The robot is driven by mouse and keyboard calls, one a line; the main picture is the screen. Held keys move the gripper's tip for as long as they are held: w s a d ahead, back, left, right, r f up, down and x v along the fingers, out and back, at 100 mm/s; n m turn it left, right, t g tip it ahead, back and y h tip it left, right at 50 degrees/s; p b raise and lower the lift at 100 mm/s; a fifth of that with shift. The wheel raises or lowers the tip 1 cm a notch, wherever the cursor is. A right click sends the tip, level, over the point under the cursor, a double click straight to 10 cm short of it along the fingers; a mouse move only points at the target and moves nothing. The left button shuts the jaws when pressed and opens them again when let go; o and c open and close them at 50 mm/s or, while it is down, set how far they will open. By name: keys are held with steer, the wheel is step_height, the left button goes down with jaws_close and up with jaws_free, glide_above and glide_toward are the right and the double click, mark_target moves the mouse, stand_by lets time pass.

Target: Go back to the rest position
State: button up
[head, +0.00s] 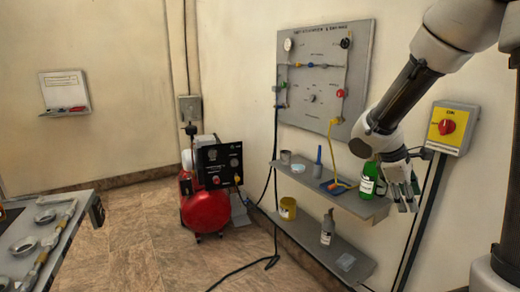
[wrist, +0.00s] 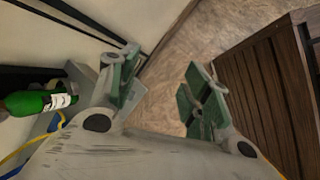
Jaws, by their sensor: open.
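My gripper (head: 403,188) is at the right of the head view, at the right end of the upper wall shelf (head: 345,203), pointing down. In the wrist view my gripper (wrist: 160,88) has its two green-padded fingers spread apart with only floor showing between them. It is open and empty. The bottle (wrist: 40,102) also shows at the left edge of the wrist view, apart from the fingers.
A trainer panel (head: 322,75) and a yellow switch box (head: 446,128) are on the wall near my arm. A lower shelf (head: 345,255) holds a grey bottle (head: 327,228). A red compressor (head: 207,208) stands left. A brown slatted piece (wrist: 270,90) lies right in the wrist view.

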steer(key=s+a+r+m+t+y, duration=0.2)
steer(key=s+r+m, duration=0.3)
steer(key=s, duration=0.4)
steer(key=s+a+r+m+t+y, duration=0.2)
steer(key=s+r+m+y, duration=0.2)
steer(key=s, duration=0.5)
steer(key=shift+r+m, duration=0.7)
steer(key=shift+r, duration=0.1)
